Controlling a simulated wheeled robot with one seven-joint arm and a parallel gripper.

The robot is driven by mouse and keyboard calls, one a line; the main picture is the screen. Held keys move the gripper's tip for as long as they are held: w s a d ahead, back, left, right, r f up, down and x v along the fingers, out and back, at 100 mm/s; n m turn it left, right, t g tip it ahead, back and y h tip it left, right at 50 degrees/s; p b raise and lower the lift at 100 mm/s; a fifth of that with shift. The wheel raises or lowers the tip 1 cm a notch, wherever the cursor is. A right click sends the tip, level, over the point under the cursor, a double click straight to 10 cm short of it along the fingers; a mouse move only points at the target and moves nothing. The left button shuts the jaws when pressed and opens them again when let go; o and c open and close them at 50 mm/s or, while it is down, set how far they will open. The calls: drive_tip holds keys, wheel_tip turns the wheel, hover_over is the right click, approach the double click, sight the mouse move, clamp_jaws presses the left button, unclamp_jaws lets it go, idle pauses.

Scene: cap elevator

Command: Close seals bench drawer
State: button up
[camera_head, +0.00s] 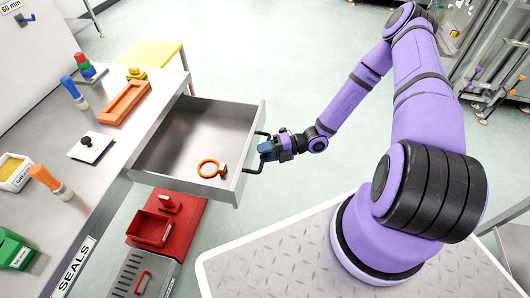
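The seals bench (108,185) stands at the left, with a "SEALS" label on its front edge. Its metal drawer (225,187) is pulled far out to the right. An orange ring with a small tab (208,168) lies inside the drawer. A dark bar handle (249,169) is on the drawer's front face. My gripper (266,150) is at that handle, reaching from the right. The fingers are small and partly overlap the handle, so I cannot tell whether they are shut on it.
On the bench are an orange tray (124,103), a white plate with a black knob (91,146), a green bin (14,249) and several coloured-handled tools. A red tray (150,228) sits below the drawer. Open floor (290,60) lies behind it.

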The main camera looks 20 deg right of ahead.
sight(177, 144)
clamp_jaws()
drive_tip(key=shift+a, duration=0.1)
drive_tip(key=w+a, duration=0.6)
drive_tip(key=a, duration=0.3)
drive_tip(key=w+a, duration=0.7)
drive_tip(key=a, duration=0.2)
drive_tip(key=w+a, duration=0.7)
drive_tip(key=a, duration=0.2)
drive_tip(key=shift+w+a, duration=0.1)
drive_tip(key=shift+a, duration=0.15)
unclamp_jaws()
drive_tip(key=v, duration=1.1)
drive_tip(key=shift+r, duration=0.1)
